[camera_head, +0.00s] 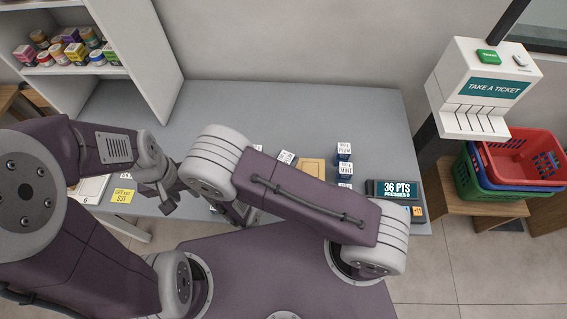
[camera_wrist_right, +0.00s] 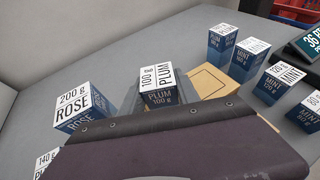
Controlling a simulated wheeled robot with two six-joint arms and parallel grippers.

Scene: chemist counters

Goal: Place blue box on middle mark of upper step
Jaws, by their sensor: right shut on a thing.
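Several blue boxes with white tops stand on the grey counter. A blue PLUM 100 g box (camera_wrist_right: 158,97) is at the middle of the right wrist view, with dark grey gripper parts beside and below it. My right gripper (camera_wrist_right: 157,110) is shut on this PLUM box. No upper step is clearly visible.
A ROSE 200 g box (camera_wrist_right: 82,107) stands left of the PLUM box. MINT boxes (camera_head: 344,168) stand at the right, left of a points display (camera_head: 392,189). A shelf unit (camera_head: 140,50) rises at the back left. The grey counter (camera_head: 300,105) is clear at the back.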

